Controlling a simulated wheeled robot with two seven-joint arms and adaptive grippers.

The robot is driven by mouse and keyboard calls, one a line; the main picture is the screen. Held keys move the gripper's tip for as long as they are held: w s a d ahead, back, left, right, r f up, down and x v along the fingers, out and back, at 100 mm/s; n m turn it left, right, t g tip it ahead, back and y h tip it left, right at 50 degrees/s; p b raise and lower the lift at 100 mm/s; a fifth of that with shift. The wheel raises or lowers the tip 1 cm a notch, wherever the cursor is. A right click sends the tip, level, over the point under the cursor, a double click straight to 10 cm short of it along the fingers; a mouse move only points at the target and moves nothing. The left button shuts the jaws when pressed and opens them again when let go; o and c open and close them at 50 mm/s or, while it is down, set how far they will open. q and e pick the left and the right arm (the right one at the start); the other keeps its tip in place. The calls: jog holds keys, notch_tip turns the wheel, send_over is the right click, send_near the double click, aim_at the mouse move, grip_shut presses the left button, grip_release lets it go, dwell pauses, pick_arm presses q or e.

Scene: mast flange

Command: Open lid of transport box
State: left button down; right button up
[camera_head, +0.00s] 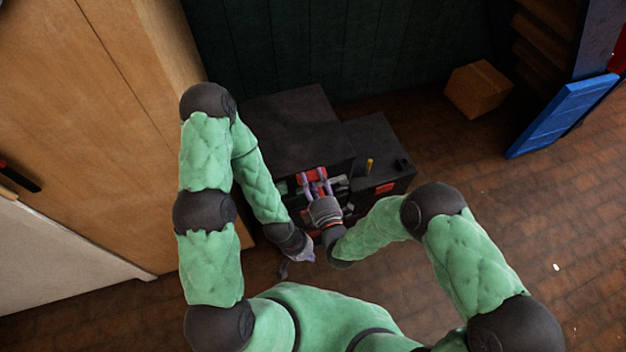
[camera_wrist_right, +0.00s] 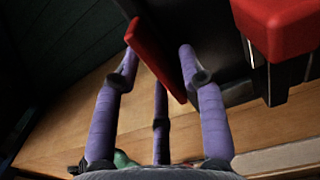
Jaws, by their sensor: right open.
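The transport box (camera_head: 292,118) is a black box with a broad flat top, in front of the dark wall. Its lid looks shut from above. On its near side is a red latch-like part (camera_head: 311,174). My right gripper (camera_head: 316,184) is at that near side. In the right wrist view, its purple fingers (camera_wrist_right: 160,62) are spread, with a red flap (camera_wrist_right: 153,58) between or just beyond their tips; I cannot tell whether they touch it. My left gripper (camera_head: 288,263) hangs low in front of the box, apart from it; its fingers are too small to read.
A lower black case (camera_head: 372,143) with a red part and a small yellow piece stands right of the box. A tall wooden cabinet (camera_head: 110,110) is close on the left. A cardboard box (camera_head: 478,88) and blue panel (camera_head: 560,115) are farther right, with free brick floor between.

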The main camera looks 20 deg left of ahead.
grip_shut()
